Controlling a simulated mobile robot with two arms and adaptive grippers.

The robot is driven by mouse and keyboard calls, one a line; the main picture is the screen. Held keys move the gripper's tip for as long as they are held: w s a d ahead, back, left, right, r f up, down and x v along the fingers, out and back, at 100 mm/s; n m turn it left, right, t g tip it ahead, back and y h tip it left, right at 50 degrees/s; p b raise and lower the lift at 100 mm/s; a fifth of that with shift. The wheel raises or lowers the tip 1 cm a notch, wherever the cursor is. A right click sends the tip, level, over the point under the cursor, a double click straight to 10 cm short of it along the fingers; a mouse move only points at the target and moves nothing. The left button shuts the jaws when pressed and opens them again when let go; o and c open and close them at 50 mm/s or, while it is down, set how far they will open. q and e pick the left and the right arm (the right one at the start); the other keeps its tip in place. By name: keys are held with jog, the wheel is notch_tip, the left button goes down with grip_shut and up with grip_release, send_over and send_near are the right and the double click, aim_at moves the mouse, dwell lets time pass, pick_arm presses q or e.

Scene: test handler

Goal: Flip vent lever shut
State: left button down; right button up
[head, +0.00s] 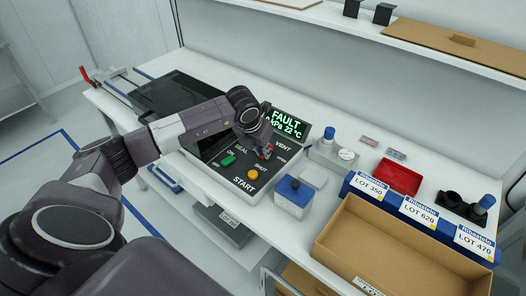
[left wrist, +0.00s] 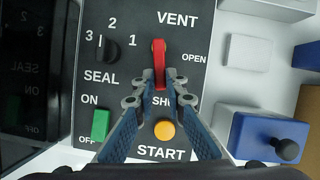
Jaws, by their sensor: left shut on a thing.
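The red vent lever (left wrist: 159,58) stands out on the dark control panel (left wrist: 190,70) under the word VENT. In the left wrist view it runs straight down the picture, its lower end toward the partly covered SHUT label; the OPEN label is to its right. My left gripper (left wrist: 160,88) is shut on the lever's lower end, with a fingertip on each side. In the head view the left gripper (head: 265,152) reaches down onto the panel and mostly hides the lever. My right gripper is not in view.
The panel also has a black seal knob (left wrist: 108,49), a green switch (left wrist: 100,124) and an orange start button (left wrist: 165,130) close below the fingertips. A screen (head: 289,122) reads FAULT. A blue-and-white box (head: 293,197) stands right of the panel; a cardboard tray (head: 330,238) is farther right.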

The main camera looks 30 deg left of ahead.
pick_arm(q)
jog(key=shift+a+f+m+b, duration=0.2)
jog(key=shift+a+m+b, duration=0.25)
jog(key=shift+b, duration=0.5)
jog(key=shift+a+r+m+h+b, duration=0.1)
jog(key=shift+r+m+h+b, duration=0.15)
jog(key=shift+m+h+b, duration=0.25)
jog(key=shift+m, duration=0.25)
jog(key=c, duration=2)
grip_release()
jog(key=shift+o, duration=0.2)
